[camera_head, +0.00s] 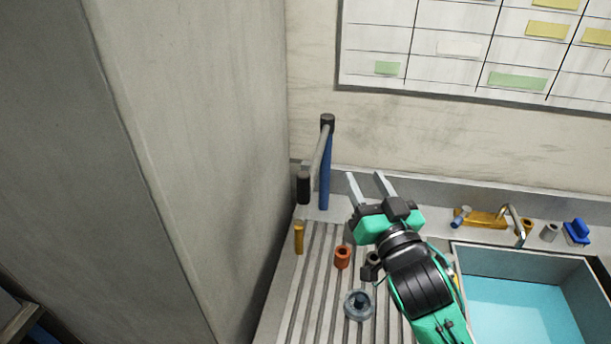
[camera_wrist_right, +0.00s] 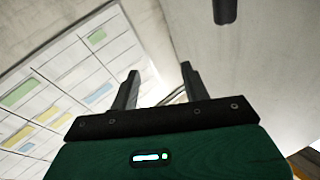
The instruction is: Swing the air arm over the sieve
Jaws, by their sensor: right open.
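The air arm (camera_head: 317,152) is a grey bar on an upright blue post with a black cap. A dark cylinder hangs at its free end, at the front left. A dark cylinder at the top edge of the right wrist view (camera_wrist_right: 223,9) looks like part of it. A round grey-blue ring-shaped dish (camera_head: 359,305), which looks like the sieve, sits on the ribbed board. My right gripper (camera_head: 365,175) is open and empty, to the right of the blue post and apart from it. Its two fingers also show in the right wrist view (camera_wrist_right: 160,68). My left gripper is out of view.
An orange-red cup (camera_head: 342,257) and a yellow cylinder (camera_head: 298,238) stand on the ribbed board (camera_head: 305,295). A basin of blue water (camera_head: 520,310) is at right, with small items behind it. A grey wall (camera_head: 190,150) closes off the left; a chart (camera_head: 470,45) hangs behind.

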